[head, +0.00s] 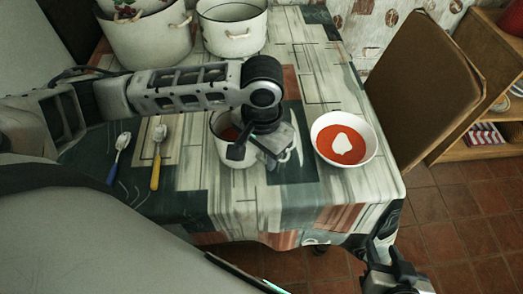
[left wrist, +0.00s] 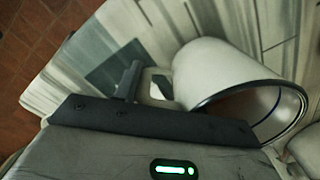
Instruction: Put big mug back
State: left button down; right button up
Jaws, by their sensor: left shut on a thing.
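The big white mug (head: 221,145) is at the middle of the table in the head view, partly hidden under my left gripper (head: 258,150). In the left wrist view the mug (left wrist: 205,68) has a dark rim, a reddish-brown inside and a handle (left wrist: 160,88) beside the finger of my left gripper (left wrist: 135,95). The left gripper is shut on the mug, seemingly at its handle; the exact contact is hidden. I cannot tell whether the mug touches the table. My right gripper (head: 393,272) is low at the right, off the table's front edge; its fingers are unclear.
A white bowl (head: 368,150) of red soup stands right of the mug. Two spoons, blue-handled (head: 116,160) and yellow-handled (head: 157,158), lie at the left. Large enamel pots (head: 150,42) (head: 232,27) stand at the back. A brown chair (head: 425,85) is right of the patterned table (head: 325,65).

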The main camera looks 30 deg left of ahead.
jog(key=shift+r, duration=0.1)
pick_arm(q)
jog(key=c, duration=0.8)
grip_release()
jog(key=shift+f, duration=0.1)
jog(key=shift+c, duration=0.2)
pick_arm(e)
jog(key=shift+d, duration=0.15)
pick_arm(q)
notch_tip(320, 180, up, 11)
jog(key=shift+r+p, duration=0.2)
jog(key=shift+p, duration=0.75)
jog(key=shift+r, duration=0.5)
pick_arm(e)
jog(key=shift+d+r, duration=0.15)
jog(key=shift+r, duration=0.15)
pick_arm(q)
jog(key=shift+f, duration=0.1)
